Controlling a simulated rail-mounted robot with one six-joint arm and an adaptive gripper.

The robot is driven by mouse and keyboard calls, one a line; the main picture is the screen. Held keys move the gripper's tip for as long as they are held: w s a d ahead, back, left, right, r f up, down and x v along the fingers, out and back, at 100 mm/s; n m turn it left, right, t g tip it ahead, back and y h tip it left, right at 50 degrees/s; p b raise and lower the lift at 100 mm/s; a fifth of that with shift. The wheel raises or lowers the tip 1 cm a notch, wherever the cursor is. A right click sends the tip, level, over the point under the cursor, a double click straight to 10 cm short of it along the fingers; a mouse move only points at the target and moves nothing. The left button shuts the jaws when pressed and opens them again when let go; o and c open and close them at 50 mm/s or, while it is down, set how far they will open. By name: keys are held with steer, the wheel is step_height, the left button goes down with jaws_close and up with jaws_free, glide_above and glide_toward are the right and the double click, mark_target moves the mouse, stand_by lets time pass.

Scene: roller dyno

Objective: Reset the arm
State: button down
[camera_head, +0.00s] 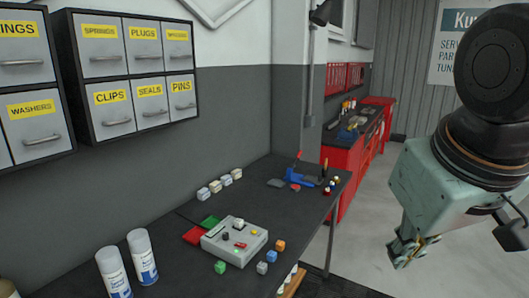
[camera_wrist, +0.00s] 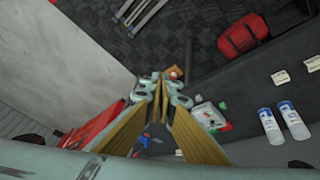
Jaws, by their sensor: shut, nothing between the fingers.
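My gripper (camera_head: 408,254) is at the right of the head view, to the right of the dark bench (camera_head: 322,208) and apart from it. It hangs from my raised arm and points down over the open floor. In the wrist view, the fingers of my gripper (camera_wrist: 160,88) run close together up the middle of the picture. They are shut, with nothing between them. Part of my arm covers the far right of the head view.
The bench holds a grey control box (camera_head: 235,240), colored cubes (camera_head: 262,268), a blue tool (camera_head: 302,178) and two spray cans (camera_head: 142,257). Labelled drawers (camera_head: 115,60) hang on the left wall. A red workbench (camera_head: 345,155) stands behind. The wrist view shows a red bag (camera_wrist: 243,35).

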steer(key=s+a+f+m+b, duration=0.1)
steer(key=s+f, duration=0.1)
steer(key=s, duration=0.9)
steer(key=shift+s+a+m+g+y, duration=0.2)
steer(key=shift+a+m+g+y, duration=0.2)
